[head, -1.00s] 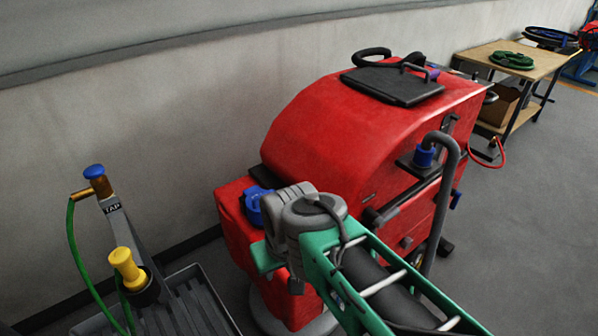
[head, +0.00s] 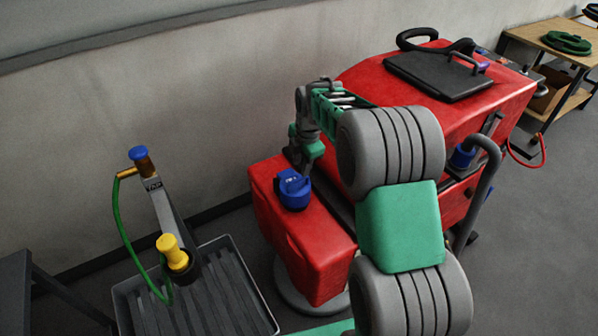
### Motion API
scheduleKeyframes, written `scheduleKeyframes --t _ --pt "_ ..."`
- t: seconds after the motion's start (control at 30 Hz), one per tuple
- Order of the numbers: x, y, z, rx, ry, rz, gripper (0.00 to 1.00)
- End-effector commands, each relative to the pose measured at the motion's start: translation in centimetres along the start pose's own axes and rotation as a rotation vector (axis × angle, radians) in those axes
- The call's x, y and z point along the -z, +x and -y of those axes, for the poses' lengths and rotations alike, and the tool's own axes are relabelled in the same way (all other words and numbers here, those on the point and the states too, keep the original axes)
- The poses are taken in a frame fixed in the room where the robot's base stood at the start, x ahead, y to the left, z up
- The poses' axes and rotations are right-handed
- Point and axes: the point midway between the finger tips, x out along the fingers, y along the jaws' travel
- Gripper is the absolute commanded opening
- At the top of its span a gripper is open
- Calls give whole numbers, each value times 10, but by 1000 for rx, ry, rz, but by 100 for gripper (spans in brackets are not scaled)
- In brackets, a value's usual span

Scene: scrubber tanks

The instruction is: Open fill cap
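The blue fill cap (head: 293,190) sits on top of the low front part of the red scrubber machine (head: 290,235), with small white lettering on its side. My gripper (head: 305,172) points down at the cap's far side, at or just behind its upper edge. The fingers are small and partly hidden by the cap, so I cannot tell whether they touch it or how far apart they are. My grey and green arm covers part of the machine's middle.
Another blue cap (head: 462,157) is on the machine's right side. A wooden table (head: 545,45) stands back right.

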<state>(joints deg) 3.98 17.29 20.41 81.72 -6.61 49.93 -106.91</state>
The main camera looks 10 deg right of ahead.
Motion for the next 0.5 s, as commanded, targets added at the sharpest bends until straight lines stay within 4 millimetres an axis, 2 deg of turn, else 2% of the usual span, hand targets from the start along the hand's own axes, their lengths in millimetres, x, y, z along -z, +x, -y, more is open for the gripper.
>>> scheduleKeyframes --t 0.2,0.3,0.5 --pt "2 42 1 4 1 -2 33" --pt "2 55 0 2 0 -1 33" --pt "2 63 0 0 1 0 33"
